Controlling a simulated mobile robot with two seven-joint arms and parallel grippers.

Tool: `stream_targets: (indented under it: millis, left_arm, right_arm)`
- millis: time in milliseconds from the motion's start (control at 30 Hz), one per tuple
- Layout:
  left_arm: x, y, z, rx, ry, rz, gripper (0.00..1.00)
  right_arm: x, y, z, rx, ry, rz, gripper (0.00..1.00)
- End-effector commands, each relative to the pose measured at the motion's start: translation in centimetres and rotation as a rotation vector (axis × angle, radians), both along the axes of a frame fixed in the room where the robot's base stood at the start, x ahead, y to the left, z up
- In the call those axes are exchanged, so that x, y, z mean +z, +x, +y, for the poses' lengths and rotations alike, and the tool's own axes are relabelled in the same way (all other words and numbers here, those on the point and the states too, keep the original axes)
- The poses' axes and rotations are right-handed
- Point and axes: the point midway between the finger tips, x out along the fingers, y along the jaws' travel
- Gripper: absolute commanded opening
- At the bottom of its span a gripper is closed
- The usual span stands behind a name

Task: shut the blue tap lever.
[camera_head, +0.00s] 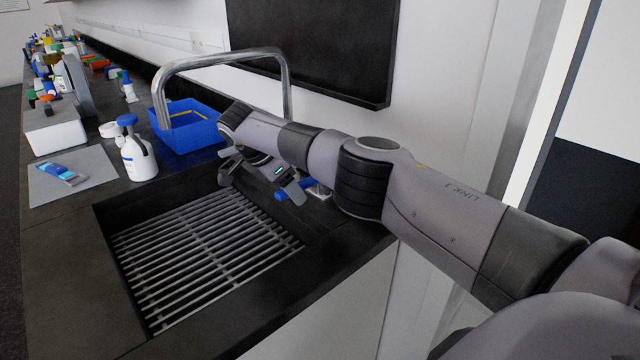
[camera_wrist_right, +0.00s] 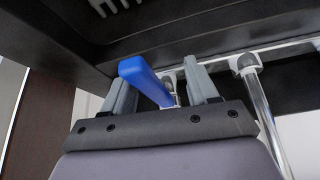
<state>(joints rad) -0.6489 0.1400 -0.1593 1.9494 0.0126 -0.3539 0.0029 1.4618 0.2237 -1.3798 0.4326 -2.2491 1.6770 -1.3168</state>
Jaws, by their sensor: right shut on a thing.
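The blue tap lever (camera_head: 282,195) sits at the back right edge of the sink, by the foot of the chrome tap (camera_head: 287,85). My right gripper (camera_head: 291,184) reaches down over it from the right and partly hides it. The lever's pivot is partly hidden behind the fingers. My left gripper is not in view.
The sink has a slatted metal grate (camera_head: 205,255). A blue bin (camera_head: 187,135), a white bottle with a blue top (camera_head: 136,150) and a grey mat (camera_head: 75,178) are left of the tap. A dark board (camera_head: 315,45) hangs on the wall behind.

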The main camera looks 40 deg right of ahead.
Motion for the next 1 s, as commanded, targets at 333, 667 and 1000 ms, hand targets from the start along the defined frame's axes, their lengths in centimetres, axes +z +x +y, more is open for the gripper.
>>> stream_targets:
  millis: [333,667,1000]
  left_arm:
    - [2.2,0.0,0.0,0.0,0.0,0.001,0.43]
    - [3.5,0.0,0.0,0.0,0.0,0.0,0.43]
    - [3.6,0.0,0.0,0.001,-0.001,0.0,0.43]
  right_arm:
    - [3.4,0.4,1.8,0.009,0.002,-0.011,0.51]
    - [6.0,0.4,3.3,0.006,0.0,-0.008,0.51]
    - [7.0,0.3,3.8,0.001,0.0,-0.003,0.51]
